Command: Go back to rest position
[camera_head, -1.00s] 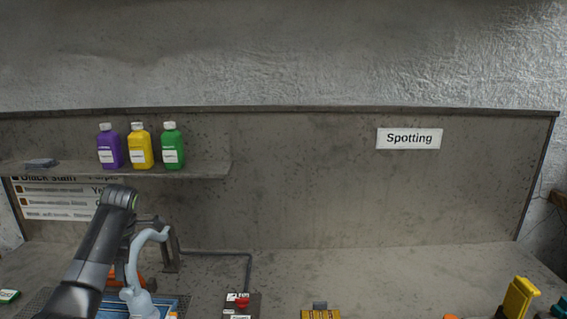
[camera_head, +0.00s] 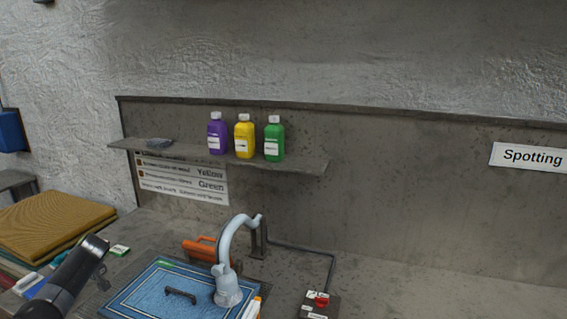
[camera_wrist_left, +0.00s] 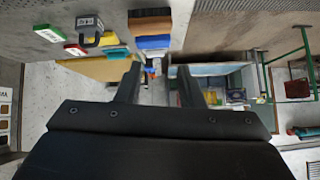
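My left gripper (camera_wrist_left: 158,88) shows in the left wrist view with its two dark fingers apart and nothing between them. In the head view, a dark part of my left arm (camera_head: 70,277) rises at the lower left, beside the blue board; the fingers cannot be made out there. My right arm and gripper are not in view.
A blue board (camera_head: 150,298) with a black handle lies on the bench near a pale curved spout (camera_head: 228,285). An orange tool (camera_head: 200,250) lies behind it. A shelf (camera_head: 300,166) holds purple (camera_head: 217,135), yellow (camera_head: 244,138) and green (camera_head: 274,140) bottles. Folded brown cloth (camera_head: 55,228) lies left.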

